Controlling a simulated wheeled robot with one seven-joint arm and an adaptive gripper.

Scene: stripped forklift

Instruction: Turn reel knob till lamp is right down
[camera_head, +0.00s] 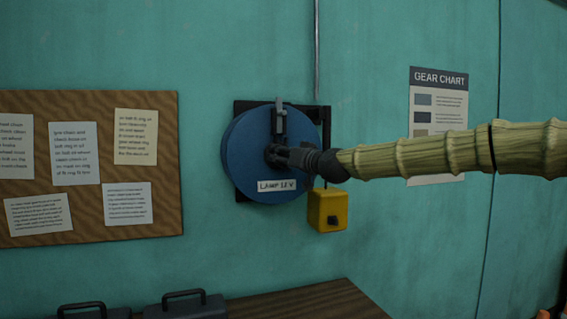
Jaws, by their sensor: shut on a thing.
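A round blue reel (248,140) labelled "LAMP 12 V" is mounted on the teal wall. A dark knob (273,153) sits near its middle. My gripper (283,156) comes in from the right and is shut on this knob, hiding part of it and of the reel's face. A grey upright piece (280,118) stands above the knob at the reel's upper right. A thin cable or pipe (317,60) runs up the wall from beside the reel. I cannot make out the lamp in this view.
A yellow box (327,209) with a dark knob hangs just below right of the reel. A corkboard (90,100) with papers is on the left. A gear chart (438,78) is partly behind my arm. Dark cases (185,304) and a wooden top (300,302) lie below.

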